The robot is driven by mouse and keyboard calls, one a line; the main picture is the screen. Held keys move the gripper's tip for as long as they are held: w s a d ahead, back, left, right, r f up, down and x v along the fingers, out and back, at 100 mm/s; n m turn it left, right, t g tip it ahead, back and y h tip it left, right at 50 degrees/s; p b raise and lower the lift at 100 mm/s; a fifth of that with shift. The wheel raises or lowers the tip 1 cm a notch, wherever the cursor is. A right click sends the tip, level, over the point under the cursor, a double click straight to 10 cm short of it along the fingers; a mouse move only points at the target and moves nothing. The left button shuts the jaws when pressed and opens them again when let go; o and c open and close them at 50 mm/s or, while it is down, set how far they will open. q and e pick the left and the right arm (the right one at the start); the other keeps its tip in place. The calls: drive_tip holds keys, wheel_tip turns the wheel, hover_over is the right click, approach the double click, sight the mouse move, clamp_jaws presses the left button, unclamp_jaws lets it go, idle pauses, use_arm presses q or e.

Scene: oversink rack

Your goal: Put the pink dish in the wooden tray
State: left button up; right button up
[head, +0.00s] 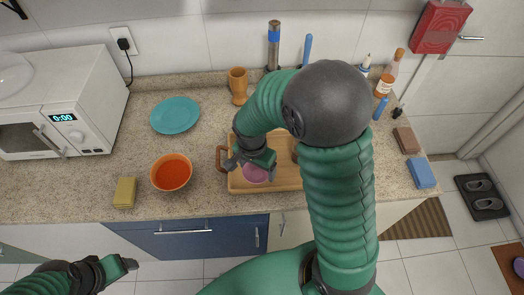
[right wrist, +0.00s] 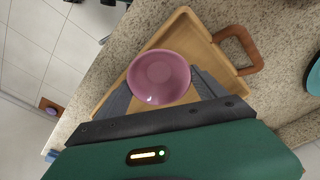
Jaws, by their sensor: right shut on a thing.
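The pink dish (head: 256,174) is a small round bowl, seen over the front left part of the wooden tray (head: 286,178). My right gripper (head: 252,163) is shut on the dish from above and partly covers it. In the right wrist view the dish (right wrist: 160,76) sits between the grey fingers, upright, with the tray (right wrist: 200,46) behind it. I cannot tell whether the dish touches the tray floor. My right arm hides the tray's right end. My left gripper (head: 122,266) is at the lower left, in front of the counter, and its opening is unclear.
An orange bowl (head: 171,173) and a yellow sponge (head: 125,192) stand left of the tray. A teal plate (head: 175,115) and a wooden cup (head: 238,86) are behind. A microwave (head: 65,105) fills the left; bottles (head: 385,84) and sponges (head: 421,173) stand at right.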

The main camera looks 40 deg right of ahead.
drive_tip(key=w+d, duration=0.2)
drive_tip(key=w, duration=0.1)
drive_tip(key=w+d+f+p, duration=0.1)
drive_tip(key=w+d, duration=0.1)
drive_tip(key=w, duration=0.2)
drive_tip(key=w+d+p, duration=0.1)
drive_tip(key=w+d, duration=0.1)
drive_tip(key=w, duration=0.2)
drive_tip(key=shift+w+d+f, duration=0.1)
drive_tip(key=shift+f, duration=0.05)
wheel_tip(320, 180, down, 3)
drive_tip(key=shift+w+r+p, duration=0.1)
drive_tip(key=shift+w+p, duration=0.05)
drive_tip(key=shift+p, duration=0.55)
drive_tip(key=shift+f, duration=0.35)
drive_tip(key=shift+w+f, duration=0.1)
drive_tip(key=shift+f, duration=0.05)
drive_tip(key=o, duration=1.4)
